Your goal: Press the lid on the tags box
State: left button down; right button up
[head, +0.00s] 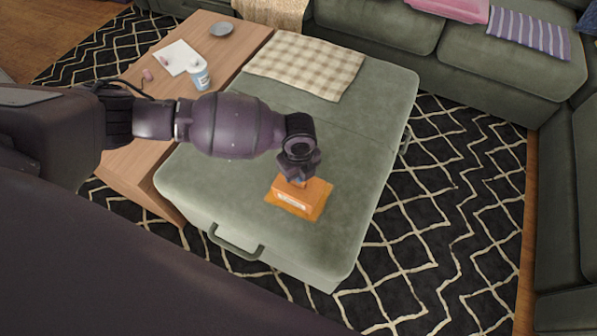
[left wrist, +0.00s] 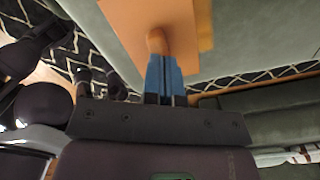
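The orange tags box (head: 292,202) with a pale label on its front stands on the green ottoman (head: 220,185). An orange lid (left wrist: 125,22) with a rounded knob (left wrist: 157,42) fills the top of the left wrist view. My left gripper (head: 298,181) is directly over the box, pointing down. In the left wrist view its blue fingers (left wrist: 164,72) are close together with the knob at their tips. They appear shut on it. The seam between lid and box is hidden, so I cannot tell how the lid sits. My right gripper is not in view.
A brighter orange flat piece (head: 322,207) lies around the box. A checked cloth (head: 305,64) covers the ottoman's far end. A wooden table (head: 130,160) at left holds a cup (head: 199,76), a grey dish (head: 222,29) and paper (head: 176,57). The ottoman beside the box is clear.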

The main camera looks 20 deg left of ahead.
pick_arm(q)
jog(key=shift+f, duration=0.4)
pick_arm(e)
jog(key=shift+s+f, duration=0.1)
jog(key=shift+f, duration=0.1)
pick_arm(q)
jog(key=shift+r, duration=0.15)
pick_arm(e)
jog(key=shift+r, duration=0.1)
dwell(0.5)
pick_arm(q)
jog(key=shift+r+p, duration=1.75)
jog(key=shift+r, duration=1.7)
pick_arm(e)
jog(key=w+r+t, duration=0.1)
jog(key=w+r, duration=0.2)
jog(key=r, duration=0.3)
pick_arm(q)
jog(key=shift+f, duration=0.1)
